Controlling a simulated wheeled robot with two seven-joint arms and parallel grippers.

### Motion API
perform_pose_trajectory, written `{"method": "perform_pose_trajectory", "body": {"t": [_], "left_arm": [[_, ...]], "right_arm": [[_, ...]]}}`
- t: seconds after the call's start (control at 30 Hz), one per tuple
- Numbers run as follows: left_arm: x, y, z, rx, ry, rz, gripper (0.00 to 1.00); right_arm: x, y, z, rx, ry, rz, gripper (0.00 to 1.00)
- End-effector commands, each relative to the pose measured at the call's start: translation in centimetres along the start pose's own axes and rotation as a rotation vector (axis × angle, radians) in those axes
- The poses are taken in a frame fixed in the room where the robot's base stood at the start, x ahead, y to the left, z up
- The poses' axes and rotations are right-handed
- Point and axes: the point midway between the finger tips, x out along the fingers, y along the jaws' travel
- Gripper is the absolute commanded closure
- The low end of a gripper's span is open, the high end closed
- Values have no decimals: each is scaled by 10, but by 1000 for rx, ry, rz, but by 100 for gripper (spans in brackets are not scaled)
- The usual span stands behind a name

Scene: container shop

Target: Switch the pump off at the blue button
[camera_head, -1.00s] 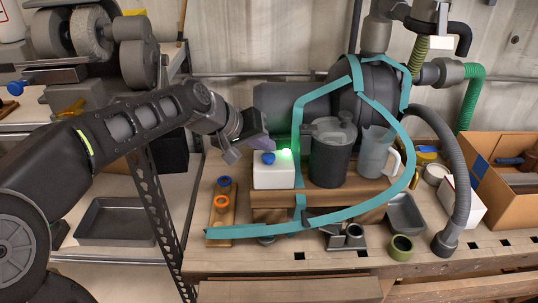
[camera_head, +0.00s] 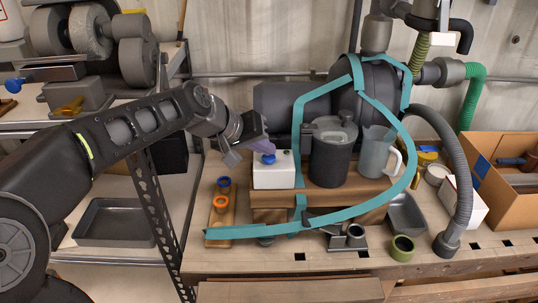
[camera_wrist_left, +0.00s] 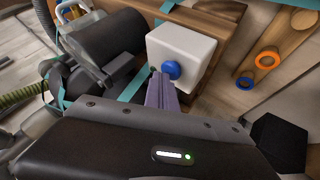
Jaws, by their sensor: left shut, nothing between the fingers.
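The blue button (camera_head: 268,158) sits on the front face of a small white box (camera_head: 273,178). The box stands on a wooden block (camera_head: 270,198) beside the dark pump canister (camera_head: 333,152). The indicator on top of the box (camera_head: 287,152) is dark. My left gripper (camera_head: 267,147) is shut and empty, its purple fingertips at the button. In the left wrist view, the fingertips (camera_wrist_left: 160,80) lie right beside the blue button (camera_wrist_left: 171,70); I cannot tell whether they touch it. My right gripper is not in view.
Orange and blue rings (camera_head: 222,203) sit on a wooden strip left of the box. A grey tray (camera_head: 405,215) and a cardboard box (camera_head: 505,190) are at right.

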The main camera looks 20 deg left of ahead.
Motion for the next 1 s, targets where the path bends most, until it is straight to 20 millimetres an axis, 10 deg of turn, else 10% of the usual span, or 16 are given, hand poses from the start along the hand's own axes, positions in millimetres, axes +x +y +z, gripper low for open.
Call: {"method": "perform_pose_trajectory", "body": {"t": [1.0], "left_arm": [[-27,19,-20,-1,0,0,100]], "right_arm": [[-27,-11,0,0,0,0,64]]}}
